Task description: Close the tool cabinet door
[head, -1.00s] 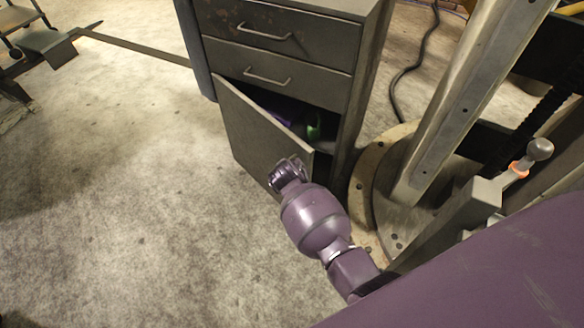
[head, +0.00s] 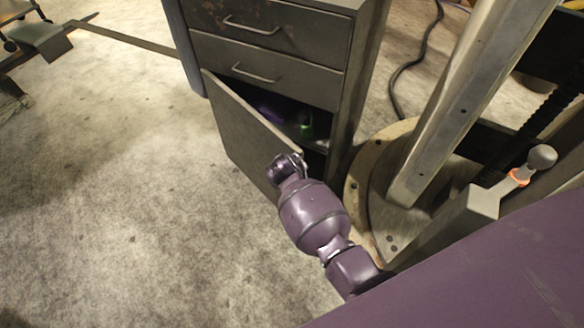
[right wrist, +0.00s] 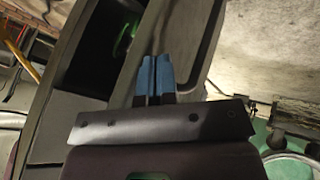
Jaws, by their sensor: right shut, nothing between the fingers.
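The tool cabinet (head: 265,62) is grey metal with two drawers above a lower compartment. Its door (head: 245,130) stands ajar, hinged on the left, with the free edge swung out toward my right arm. My right gripper (head: 287,163) is at the door's free edge, near the top corner. In the right wrist view its blue fingertips (right wrist: 155,74) are together and empty, over the grey door panel (right wrist: 190,40). I cannot tell whether they touch the door. My left gripper is not in view.
A green object (head: 307,124) is inside the dark compartment. A metal column on a round base plate (head: 362,180) stands right of the cabinet, with a black cable (head: 403,75) on the floor behind. The concrete floor (head: 130,200) to the left is open.

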